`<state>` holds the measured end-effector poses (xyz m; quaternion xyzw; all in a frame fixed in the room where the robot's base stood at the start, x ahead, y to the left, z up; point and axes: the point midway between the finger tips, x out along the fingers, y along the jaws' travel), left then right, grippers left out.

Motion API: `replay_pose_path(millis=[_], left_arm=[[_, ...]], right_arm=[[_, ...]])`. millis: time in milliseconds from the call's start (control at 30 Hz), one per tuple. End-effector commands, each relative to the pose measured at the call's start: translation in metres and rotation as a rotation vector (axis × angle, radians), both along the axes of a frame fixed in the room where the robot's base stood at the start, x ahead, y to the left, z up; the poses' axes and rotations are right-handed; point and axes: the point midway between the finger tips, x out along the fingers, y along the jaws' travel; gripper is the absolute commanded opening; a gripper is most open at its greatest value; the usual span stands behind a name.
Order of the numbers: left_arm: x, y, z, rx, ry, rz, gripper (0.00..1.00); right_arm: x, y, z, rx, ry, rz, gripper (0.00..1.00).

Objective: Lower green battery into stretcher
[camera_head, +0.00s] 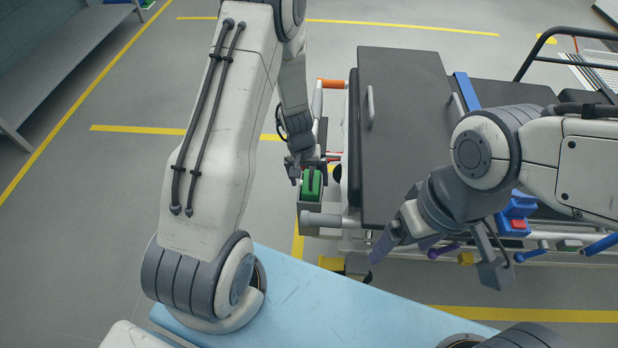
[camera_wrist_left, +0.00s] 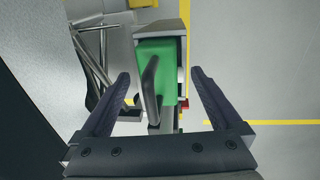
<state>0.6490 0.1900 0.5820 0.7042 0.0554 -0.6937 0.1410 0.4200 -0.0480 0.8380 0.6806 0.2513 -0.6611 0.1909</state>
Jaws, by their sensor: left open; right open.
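The green battery (camera_head: 311,184) sits in a grey holder (camera_head: 310,218) at the end of the stretcher (camera_head: 405,120). In the left wrist view the battery (camera_wrist_left: 155,70) shows its green top and a dark curved handle (camera_wrist_left: 150,88). My left gripper (camera_head: 302,168) is at the battery, just behind it in the head view. In the left wrist view its two fingers (camera_wrist_left: 160,98) are spread on either side of the battery and handle, with gaps on both sides. My right gripper (camera_head: 440,255) is open and empty over the stretcher's near side.
A light blue surface (camera_head: 330,300) lies in front. A grey bench (camera_head: 70,55) stands at the far left. Floor between bench and stretcher is clear.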

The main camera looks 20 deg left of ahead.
Motion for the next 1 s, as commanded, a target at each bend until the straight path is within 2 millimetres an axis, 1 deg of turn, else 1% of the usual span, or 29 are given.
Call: replay_pose_path(millis=[33,100,300,400,500,667,1000], left_arm=[[0.001,0.001,0.01,0.0,-0.003,0.0,0.99],[0.0,0.002,0.023,0.0,-0.004,0.0,0.99],[0.0,0.007,0.063,0.001,-0.006,0.002,0.99],[-0.001,0.009,0.08,0.0,-0.004,0.0,0.99],[-0.002,0.011,0.092,0.0,-0.004,0.001,0.99],[-0.002,0.012,0.1,0.0,-0.003,0.001,0.99],[-0.003,0.012,0.1,0.0,-0.002,0.001,0.99]], right_arm=[[0.0,0.0,0.006,0.0,0.0,0.0,0.93],[0.0,0.0,0.012,0.0,0.0,0.0,0.93],[0.0,0.0,0.028,0.0,0.0,0.0,0.93],[0.0,0.0,0.033,0.0,0.0,0.0,0.93],[0.0,0.0,0.035,0.0,0.0,0.0,0.93],[0.0,0.0,0.037,0.0,0.0,0.0,0.93],[0.0,0.0,0.036,0.0,0.0,0.0,0.93]])
